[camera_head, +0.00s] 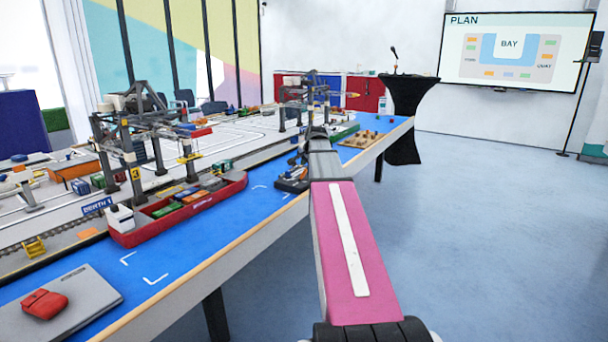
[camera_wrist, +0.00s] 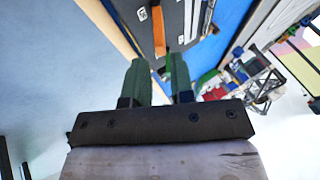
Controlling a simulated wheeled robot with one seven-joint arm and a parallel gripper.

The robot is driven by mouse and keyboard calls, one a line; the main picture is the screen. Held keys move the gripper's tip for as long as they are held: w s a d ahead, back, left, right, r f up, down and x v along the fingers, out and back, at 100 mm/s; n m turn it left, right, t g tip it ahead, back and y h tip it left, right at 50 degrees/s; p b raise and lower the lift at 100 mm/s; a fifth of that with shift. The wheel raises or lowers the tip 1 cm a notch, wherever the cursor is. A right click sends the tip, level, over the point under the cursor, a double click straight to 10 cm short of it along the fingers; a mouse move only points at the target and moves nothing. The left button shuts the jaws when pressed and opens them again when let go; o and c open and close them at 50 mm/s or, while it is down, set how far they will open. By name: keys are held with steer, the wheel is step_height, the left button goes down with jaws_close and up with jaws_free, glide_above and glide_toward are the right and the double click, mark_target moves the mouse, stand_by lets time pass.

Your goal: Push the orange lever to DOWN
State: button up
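The orange lever (camera_wrist: 158,31) shows in the wrist view as a short orange bar on a dark control panel (camera_wrist: 176,22). A small white label with a dark mark is beside it on the panel. My gripper (camera_wrist: 160,62) has two dark green fingers with a narrow gap between them and nothing seen held. The fingertips point toward the panel and appear just short of the lever in the picture; I cannot tell whether they touch the panel. In the head view, the dark control box (camera_head: 291,181) sits at the table's near edge, partly behind my arm. The lever cannot be made out there.
The blue table (camera_head: 215,230) carries a red container ship (camera_head: 180,207), a gantry crane (camera_head: 135,155) and a grey laptop-like slab (camera_head: 75,305) with a red pouch (camera_head: 45,304). A wooden board (camera_head: 360,139) lies beyond the control box. The floor (camera_head: 470,230) at right is clear.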

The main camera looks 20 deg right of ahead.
mark_target(305, 173)
steer(key=x, duration=0.7)
steer(key=shift+w+f, duration=0.25)
steer(key=shift+f, duration=0.05)
jaws_close()
